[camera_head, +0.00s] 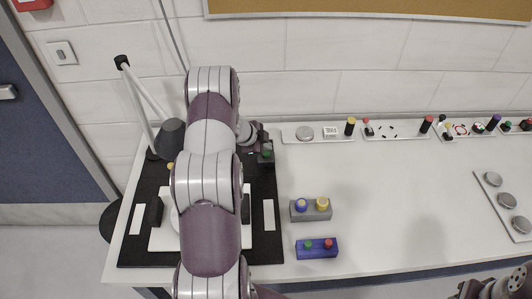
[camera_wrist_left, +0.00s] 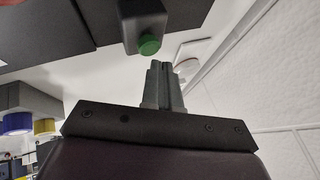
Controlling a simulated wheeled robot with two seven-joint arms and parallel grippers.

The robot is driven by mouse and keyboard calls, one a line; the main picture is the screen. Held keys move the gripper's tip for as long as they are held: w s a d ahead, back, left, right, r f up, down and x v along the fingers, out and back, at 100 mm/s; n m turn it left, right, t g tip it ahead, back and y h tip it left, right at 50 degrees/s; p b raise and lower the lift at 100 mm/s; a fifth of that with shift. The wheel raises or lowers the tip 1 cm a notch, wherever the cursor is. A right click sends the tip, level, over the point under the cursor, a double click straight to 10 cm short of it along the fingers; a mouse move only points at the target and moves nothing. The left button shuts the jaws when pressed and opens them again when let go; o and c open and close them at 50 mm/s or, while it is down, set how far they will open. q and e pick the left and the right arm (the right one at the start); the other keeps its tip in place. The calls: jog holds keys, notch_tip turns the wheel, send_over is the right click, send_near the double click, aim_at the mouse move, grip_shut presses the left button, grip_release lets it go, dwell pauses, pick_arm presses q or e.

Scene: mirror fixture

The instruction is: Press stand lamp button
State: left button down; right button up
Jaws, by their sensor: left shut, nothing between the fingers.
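The stand lamp (camera_head: 172,137) is at the left of the head view, with thin white arms and a dark grey shade. A small dark box with a green button (camera_head: 267,155) stands at the back right corner of the black mat. In the left wrist view the green button (camera_wrist_left: 149,45) is just beyond the fingertips, with a small gap apparent. My left gripper (camera_wrist_left: 158,66) is shut and empty; in the head view it is partly hidden beside the box. Part of my right arm's end shows at the bottom right corner; its fingers cannot be made out.
A grey box (camera_head: 311,214) with blue and yellow buttons and a blue box (camera_head: 317,253) with green and red buttons stand right of the black mat (camera_head: 268,245). Panels with small controls line the wall. A plate with round discs (camera_head: 482,179) lies at right. The white tabletop between is clear.

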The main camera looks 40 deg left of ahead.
pick_arm(q)
jog(key=shift+f, duration=0.25)
jog(key=shift+f, duration=0.45)
dwell(0.6)
jog(key=shift+r, duration=0.1)
jog(key=shift+r+p, duration=0.8)
jog(key=shift+p, duration=0.1)
notch_tip(320, 180, up, 5)
jog(key=p, duration=0.5)
jog(key=shift+r+p, duration=0.1)
jog(key=shift+p, duration=0.25)
